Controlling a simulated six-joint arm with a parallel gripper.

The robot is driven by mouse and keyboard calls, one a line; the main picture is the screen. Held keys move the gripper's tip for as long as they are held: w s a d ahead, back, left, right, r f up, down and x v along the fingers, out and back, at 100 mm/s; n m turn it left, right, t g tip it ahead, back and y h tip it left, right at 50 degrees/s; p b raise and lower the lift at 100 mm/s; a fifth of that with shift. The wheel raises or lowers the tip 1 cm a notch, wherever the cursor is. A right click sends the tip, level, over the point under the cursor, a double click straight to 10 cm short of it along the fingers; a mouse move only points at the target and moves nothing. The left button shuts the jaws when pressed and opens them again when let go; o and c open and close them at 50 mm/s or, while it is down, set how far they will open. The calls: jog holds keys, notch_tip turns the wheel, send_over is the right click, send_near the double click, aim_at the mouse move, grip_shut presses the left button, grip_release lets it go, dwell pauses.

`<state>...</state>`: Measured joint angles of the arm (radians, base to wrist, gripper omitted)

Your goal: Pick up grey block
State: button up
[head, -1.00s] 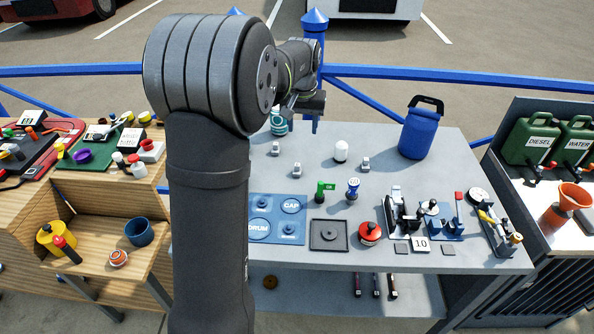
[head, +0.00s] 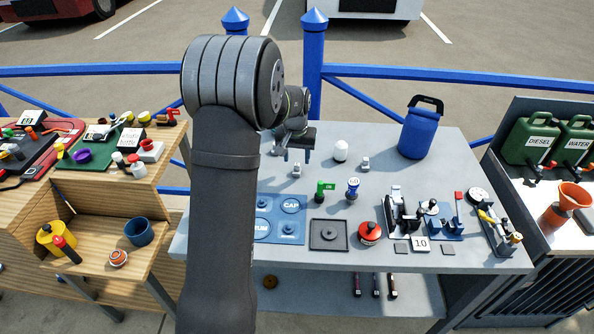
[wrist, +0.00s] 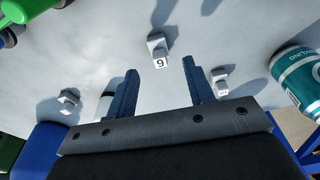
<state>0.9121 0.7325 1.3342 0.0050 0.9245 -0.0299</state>
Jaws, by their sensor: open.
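Several small light-grey blocks with knobs stand apart on the grey table. One (head: 297,170) is just in front of my gripper (head: 297,155) in the head view; in the wrist view this block (wrist: 158,47) carries a "6" and lies ahead, between the lines of the fingers. A second block (head: 365,163) is to the right, at left in the wrist view (wrist: 69,98). A third block (wrist: 222,92) is beside the right finger in the wrist view; my arm hides it in the head view. My gripper (wrist: 160,72) is open and empty, pointing down above the table.
A white dome (head: 340,150) stands right of my gripper, and a blue jug (head: 417,133) farther right. A teal can (wrist: 298,80) is close at the wrist view's right. Green (head: 320,191) and blue (head: 353,189) stamps, a blue mat (head: 270,232) and a dark tray (head: 329,246) lie in front.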

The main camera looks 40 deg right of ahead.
aim_at(297, 165)
jog(key=f, duration=0.4)
jog(key=shift+w+d+f, duration=0.1)
jog(key=shift+d+f, duration=0.1)
jog(key=shift+f, duration=0.2)
grip_shut()
jog(key=shift+r, duration=0.1)
